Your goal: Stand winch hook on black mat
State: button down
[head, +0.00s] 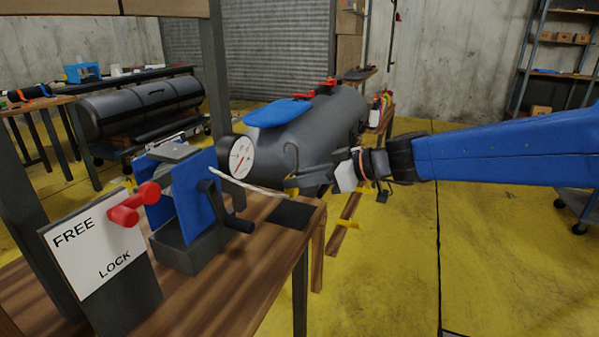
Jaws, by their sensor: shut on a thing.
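The winch (186,200), with blue side plates and a black crank, stands on the wooden bench. A pale rope (250,187) runs from it to the right, towards my gripper. My gripper (308,178) comes in from the right and is shut on the winch hook (291,184), a small grey curved piece at its tip. The hook is held above the black mat (291,214), apart from it. The mat lies flat at the right end of the bench. The fingers partly hide the hook, so its exact tilt is hard to tell.
A FREE/LOCK panel (92,243) with a red lever (134,204) stands at the front left of the bench (215,290). A round gauge (237,158) is behind the winch. Yellow floor is open at right.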

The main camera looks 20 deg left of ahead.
jog(key=shift+f, duration=2.45)
jog(key=c, duration=1.5)
grip_release()
jog(key=shift+d, duration=0.1)
jog(key=v, duration=1.6)
jog(key=s+d+f+m+t+h, duration=0.1)
jog(key=s+d+f+m+h, duration=0.3)
jog(key=d, duration=0.7)
jog(key=s+d+f+m+t+h, duration=0.1)
jog(key=s+d+f+m+h, duration=0.4)
jog(key=s+d, duration=0.4)
jog(key=s+d+f+m+t+h, duration=0.1)
jog(key=s+d+f+m+h, duration=0.3)
jog(key=d, duration=1)
jog(key=shift+s+d+f+m+t, duration=0.2)
jog(key=shift+s+f+m, duration=0.55)
jog(key=shift+m, duration=0.25)
jog(key=shift+s+d+f+m+t, duration=0.2)
jog(key=shift+s+f+m, duration=0.4)
jog(key=shift+s+m, duration=0.3)
